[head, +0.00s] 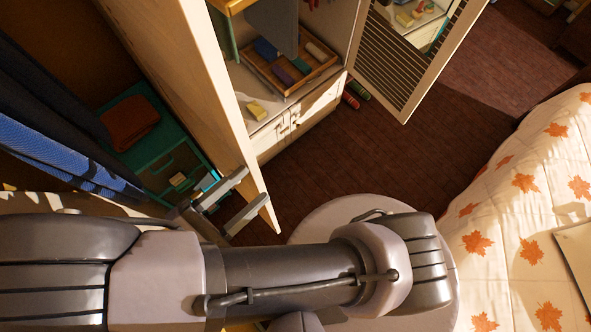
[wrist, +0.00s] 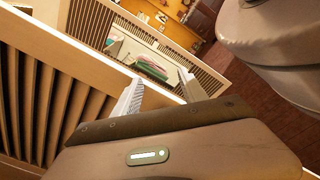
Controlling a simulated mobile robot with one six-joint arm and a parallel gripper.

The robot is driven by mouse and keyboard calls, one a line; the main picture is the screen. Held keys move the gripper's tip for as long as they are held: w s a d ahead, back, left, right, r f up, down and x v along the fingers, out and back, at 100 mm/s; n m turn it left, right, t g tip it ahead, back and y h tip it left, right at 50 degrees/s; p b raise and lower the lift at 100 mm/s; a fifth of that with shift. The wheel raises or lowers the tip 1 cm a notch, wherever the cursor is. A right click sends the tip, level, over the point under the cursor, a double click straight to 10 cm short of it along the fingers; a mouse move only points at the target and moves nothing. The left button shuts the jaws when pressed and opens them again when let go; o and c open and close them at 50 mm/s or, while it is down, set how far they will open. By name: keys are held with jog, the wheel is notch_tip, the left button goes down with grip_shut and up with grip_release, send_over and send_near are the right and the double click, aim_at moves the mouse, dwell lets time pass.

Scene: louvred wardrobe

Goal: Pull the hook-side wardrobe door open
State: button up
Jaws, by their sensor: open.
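The near wardrobe door (head: 180,75) stands swung out as a long pale panel at the left of the head view. Its louvred face and frame (wrist: 60,55) fill the left of the wrist view. The other door (head: 425,75), louvred with a mirror, also stands open at the right; it also shows in the wrist view (wrist: 95,22). I cannot tell which one has the hooks. My gripper (head: 254,185) is open at the near door's free end. Its fingers (wrist: 161,84) overlap the frame in the wrist view; whether they touch it is unclear.
A teal cabinet (head: 170,150) and blue curtain (head: 60,160) are at the left. A leaf-patterned bed (head: 530,210) is at the right. Dark floor (head: 400,150) lies clear between.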

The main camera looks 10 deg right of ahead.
jog(key=s+d+b, duration=0.1)
jog(key=s+d, duration=0.6)
jog(key=d, duration=0.1)
jog(key=shift+r, duration=0.45)
jog(key=shift+s, duration=0.1)
